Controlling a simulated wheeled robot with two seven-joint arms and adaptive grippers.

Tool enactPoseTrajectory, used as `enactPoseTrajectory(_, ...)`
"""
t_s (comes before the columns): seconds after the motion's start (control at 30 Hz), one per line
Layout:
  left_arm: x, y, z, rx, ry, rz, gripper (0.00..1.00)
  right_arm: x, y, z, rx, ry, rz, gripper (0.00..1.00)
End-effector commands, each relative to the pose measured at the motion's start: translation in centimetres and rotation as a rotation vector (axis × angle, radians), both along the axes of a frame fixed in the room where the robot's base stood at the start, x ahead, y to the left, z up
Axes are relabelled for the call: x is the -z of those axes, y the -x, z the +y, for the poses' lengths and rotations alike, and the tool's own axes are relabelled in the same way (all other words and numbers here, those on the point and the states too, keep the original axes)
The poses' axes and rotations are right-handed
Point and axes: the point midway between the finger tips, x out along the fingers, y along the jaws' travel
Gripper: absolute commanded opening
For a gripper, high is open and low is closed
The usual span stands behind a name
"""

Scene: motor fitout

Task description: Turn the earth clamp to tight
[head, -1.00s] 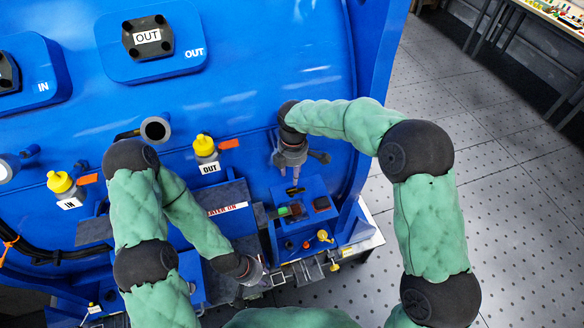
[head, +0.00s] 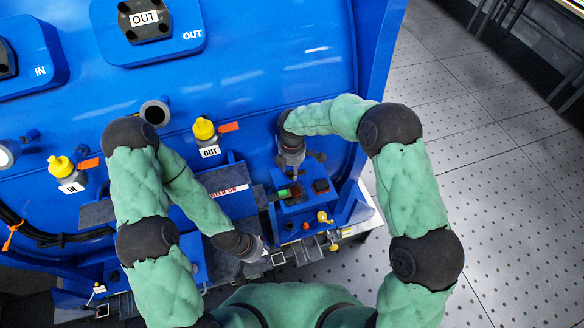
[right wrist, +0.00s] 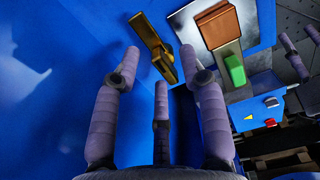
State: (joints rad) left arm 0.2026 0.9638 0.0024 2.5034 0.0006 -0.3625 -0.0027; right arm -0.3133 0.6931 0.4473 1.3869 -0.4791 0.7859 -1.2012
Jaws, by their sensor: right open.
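A brass lever-like piece (right wrist: 154,46), which looks like the earth clamp, stands upright against the blue surface in the right wrist view, just beyond my finger tips. My right gripper (right wrist: 165,78) is open, with its three fingers spread and nothing between them. In the head view my right gripper (head: 296,172) points down just above the small blue box (head: 297,218), and the clamp is largely hidden beneath it. My left gripper (head: 264,254) is low, left of the box; its fingers are too small to read.
A green block (right wrist: 234,69) and a copper-coloured block (right wrist: 213,25) sit right of the brass piece. A yellow tap-like part (head: 323,217) is on the box's front right. Yellow-capped fittings (head: 204,130) stand on the blue housing (head: 260,90).

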Motion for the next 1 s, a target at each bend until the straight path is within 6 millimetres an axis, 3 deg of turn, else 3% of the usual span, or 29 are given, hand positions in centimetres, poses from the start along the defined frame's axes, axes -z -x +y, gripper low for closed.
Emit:
enactPoseTrajectory(0.27,0.0,0.0,0.0,0.000,0.000,0.000,0.40,0.1,0.0,0.0,0.000,0.000,0.000,0.40)
enactPoseTrajectory(0.4,0.0,0.0,0.0,0.000,0.000,0.000,0.40,0.1,0.0,0.0,0.000,0.000,0.000,0.00)
enactPoseTrajectory(0.77,0.2,0.0,0.0,0.000,0.000,0.000,0.40,0.1,0.0,0.0,0.022,0.000,0.000,0.00)
enactPoseTrajectory(1.0,1.3,0.0,0.0,0.000,0.000,0.000,0.40,0.2,0.0,-0.1,0.132,0.000,-0.001,0.00)
